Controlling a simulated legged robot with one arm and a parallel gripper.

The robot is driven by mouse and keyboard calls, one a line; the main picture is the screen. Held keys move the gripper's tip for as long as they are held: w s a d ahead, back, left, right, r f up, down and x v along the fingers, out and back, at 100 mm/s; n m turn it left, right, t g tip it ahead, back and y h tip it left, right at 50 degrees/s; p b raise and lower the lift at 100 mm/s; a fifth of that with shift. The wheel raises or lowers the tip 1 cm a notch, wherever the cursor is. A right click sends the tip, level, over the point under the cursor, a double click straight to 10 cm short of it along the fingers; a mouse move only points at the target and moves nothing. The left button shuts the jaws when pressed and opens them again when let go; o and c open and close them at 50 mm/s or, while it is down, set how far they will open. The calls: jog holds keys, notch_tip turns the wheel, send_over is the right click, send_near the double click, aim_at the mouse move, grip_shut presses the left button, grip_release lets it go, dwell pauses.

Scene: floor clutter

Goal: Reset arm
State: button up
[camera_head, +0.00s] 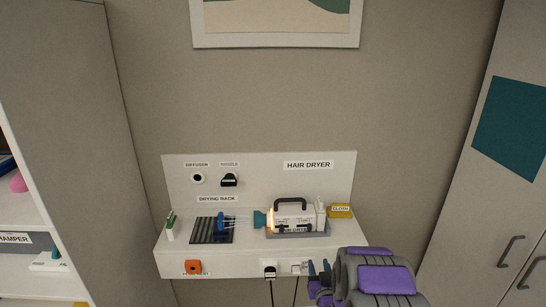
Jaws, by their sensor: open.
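My gripper (319,268) is at the lower middle right, in front of the white shelf unit's front edge. Its small dark fingers point left and are apart, with nothing seen between them. My grey and purple arm reaches in from the bottom right and hides part of the shelf's right front. Behind the gripper, a white hair dryer (293,216) with a dark handle and a teal and clear nozzle end lies on a grey holder. An orange glow shows near its nozzle.
The white shelf unit (175,256) holds a dark drying rack (203,231), a yellow cloth (340,211) and a green-white item (170,226). Cabinets flank both sides.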

jog(key=s+a+r+g, duration=0.1)
jog(key=s+r+g, duration=0.5)
jog(key=s, duration=1)
jog(key=s+a+r+g, duration=0.2)
jog(key=s+r+g, duration=0.4)
jog(key=s, duration=1)
jog(key=s+a+r+g, duration=0.1)
jog(key=s+r+g, duration=0.5)
jog(key=s, duration=1)
jog(key=shift+s+a+r+g, duration=0.2)
jog(key=shift+a+g, duration=0.05)
jog(key=shift+g, duration=0.35)
